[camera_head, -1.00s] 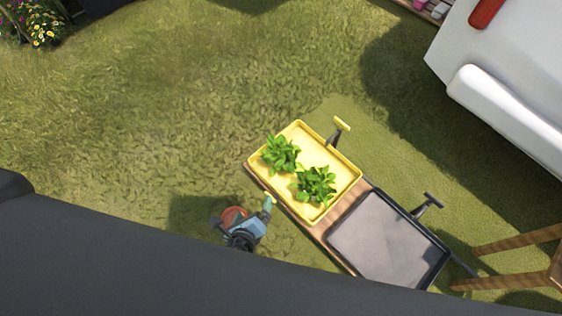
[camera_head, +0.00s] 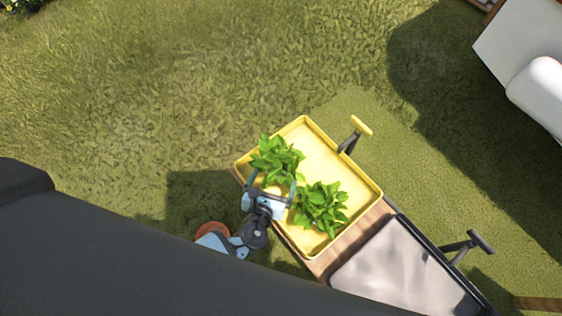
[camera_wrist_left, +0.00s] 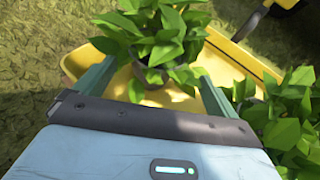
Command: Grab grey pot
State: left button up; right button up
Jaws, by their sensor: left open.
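A leafy green plant (camera_head: 276,158) stands at the left end of the yellow tray (camera_head: 311,126). Its small grey pot (camera_wrist_left: 152,76) shows below the leaves in the left wrist view; in the head view leaves hide it. My left gripper (camera_head: 272,182) is open at the near edge of the tray, beside this plant. In the left wrist view its two green fingers stand apart, with the pot between and ahead of them; I cannot tell whether they touch it. My right gripper is not in view.
A second leafy plant (camera_head: 321,207) stands close by in the same tray, to the right. A grey tray (camera_head: 400,268) adjoins at the lower right. A yellow-topped handle (camera_head: 361,126) sticks out behind the yellow tray. Open grass lies to the left and behind.

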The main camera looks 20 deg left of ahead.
aim_at(278, 165)
pick_arm(q)
jog(key=shift+w+f, duration=0.15)
jog(key=shift+w, duration=0.1)
jog(key=shift+b+x, duration=0.7)
jog(key=shift+x, duration=0.15)
jog(key=shift+w, duration=0.15)
jog(key=b+x, duration=0.2)
jog(key=x, duration=0.1)
jog(key=b+x, duration=0.1)
jog(key=x, duration=0.1)
jog(key=shift+a, duration=0.3)
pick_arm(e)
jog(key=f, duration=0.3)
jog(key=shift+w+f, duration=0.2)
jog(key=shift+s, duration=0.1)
pick_arm(q)
jog(key=c, duration=1)
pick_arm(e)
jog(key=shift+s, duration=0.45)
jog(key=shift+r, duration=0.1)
